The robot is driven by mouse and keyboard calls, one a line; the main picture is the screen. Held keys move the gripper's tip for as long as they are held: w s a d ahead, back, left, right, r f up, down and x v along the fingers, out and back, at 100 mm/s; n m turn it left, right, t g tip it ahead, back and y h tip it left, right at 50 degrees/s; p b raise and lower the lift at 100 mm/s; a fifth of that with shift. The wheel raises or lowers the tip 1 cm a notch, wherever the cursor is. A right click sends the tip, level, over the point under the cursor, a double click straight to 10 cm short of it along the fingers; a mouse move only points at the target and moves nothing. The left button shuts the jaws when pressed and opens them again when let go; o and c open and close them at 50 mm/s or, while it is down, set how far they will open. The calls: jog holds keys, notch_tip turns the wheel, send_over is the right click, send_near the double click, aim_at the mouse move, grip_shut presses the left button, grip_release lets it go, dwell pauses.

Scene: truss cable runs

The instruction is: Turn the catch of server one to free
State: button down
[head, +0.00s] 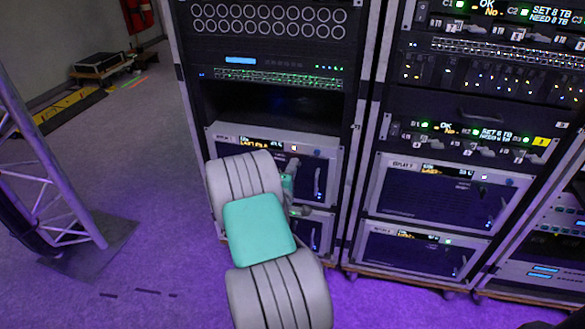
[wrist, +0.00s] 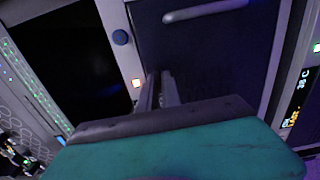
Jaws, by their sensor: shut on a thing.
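My gripper (head: 293,165) is at the front of the upper server (head: 325,160) low in the left rack, beside its small lit square (head: 294,148). In the wrist view, my gripper's two narrow fingers (wrist: 160,88) point at the dark server front (wrist: 220,50), close together. They are shut on a small part at the panel, which I take to be the catch; the fingers hide it, so its angle cannot be told. The lit square (wrist: 136,83) is just left of the fingertips. A blue round knob (wrist: 120,37) and a pale bar handle (wrist: 205,10) are farther off.
Another server (head: 318,230) sits below, partly behind my arm. The right rack holds similar units, including one with a wide dark front (head: 430,192). A truss leg (head: 60,170) stands on a floor plate at left. Purple floor between them is clear.

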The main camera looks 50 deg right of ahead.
jog(key=c, duration=1.6)
grip_release()
jog(key=shift+o, duration=0.2)
jog(key=v, duration=0.8)
jog(key=shift+d, duration=0.1)
